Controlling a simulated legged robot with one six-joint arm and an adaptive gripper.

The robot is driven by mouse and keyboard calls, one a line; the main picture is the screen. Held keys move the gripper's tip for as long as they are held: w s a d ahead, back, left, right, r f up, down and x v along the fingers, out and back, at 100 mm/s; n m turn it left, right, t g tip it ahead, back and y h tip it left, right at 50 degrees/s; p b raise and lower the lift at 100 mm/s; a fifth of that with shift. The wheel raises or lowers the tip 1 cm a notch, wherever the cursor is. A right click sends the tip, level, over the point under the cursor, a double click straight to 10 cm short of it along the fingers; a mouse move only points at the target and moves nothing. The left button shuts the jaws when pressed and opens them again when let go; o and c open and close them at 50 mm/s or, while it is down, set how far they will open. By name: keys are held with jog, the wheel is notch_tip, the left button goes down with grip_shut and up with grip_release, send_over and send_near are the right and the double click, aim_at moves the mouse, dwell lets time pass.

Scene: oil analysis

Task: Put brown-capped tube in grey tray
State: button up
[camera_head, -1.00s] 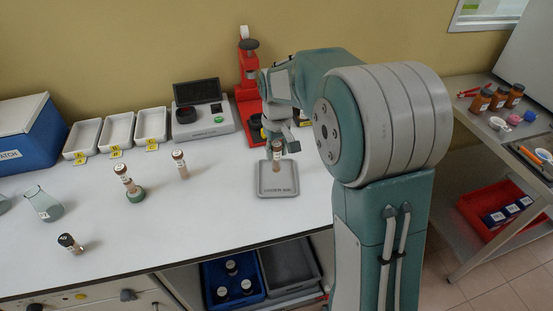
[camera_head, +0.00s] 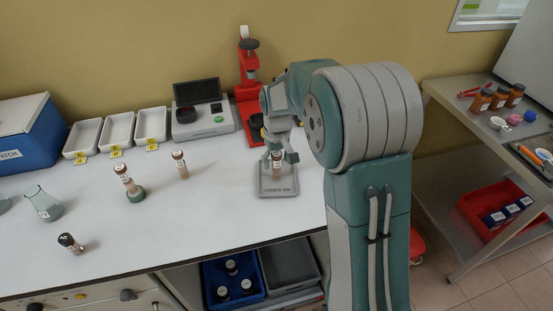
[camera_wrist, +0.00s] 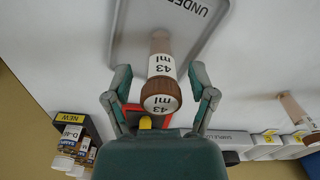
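The brown-capped tube (camera_head: 277,168) stands upright on the grey tray (camera_head: 290,191), which is marked "UNDER 50". In the wrist view the tube's brown cap (camera_wrist: 151,88) and body show a "43 ml" label, and the tray (camera_wrist: 126,45) lies beyond. My gripper (camera_head: 278,157) is over the tray, around the tube's upper part. In the wrist view its two fingers (camera_wrist: 160,72) are spread, with a visible gap on each side of the tube. The tube's base is partly hard to see.
A black-capped vial (camera_head: 69,243), a flask (camera_head: 43,204) and white trays (camera_head: 82,139) are further left. A red stand (camera_head: 248,95) is behind.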

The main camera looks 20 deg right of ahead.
jog(key=shift+r, duration=0.1)
notch_tip(320, 180, up, 12)
jog(key=shift+s+r, duration=0.1)
jog(key=s+r+m+t, duration=0.1)
jog(key=s+r+t, duration=0.35)
jog(key=s, duration=0.85)
jog(key=s+f+m+t, duration=0.1)
jog(key=s, duration=1.2)
jog(key=shift+s+a+f, duration=0.15)
jog(key=shift+a+f, duration=0.1)
jog(key=shift+a, duration=0.1)
jog(key=shift+a, duration=0.1)
